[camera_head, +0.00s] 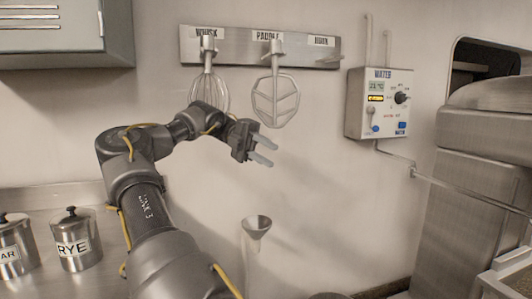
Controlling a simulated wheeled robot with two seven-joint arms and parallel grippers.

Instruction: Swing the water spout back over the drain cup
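The water box (380,104), labelled WATER, is on the wall at the right, with a dial and small display. A thin metal pipe, which looks like the water spout (455,187), runs from below the box to the right, in front of the big grey machine. Its far end is not clear. The drain cup (257,226), a small metal funnel, stands low in the middle, well left of the pipe. My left gripper (272,155) is above the drain cup and left of the water box. Its two fingers are apart and empty. My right gripper is out of view.
A wall rack (225,46) holds a whisk (209,92) and a paddle (275,100) close behind my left gripper. Two lidded canisters, one marked RYE (75,247), stand at lower left. The grey machine (462,190) fills the right side. The wall between drain cup and pipe is clear.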

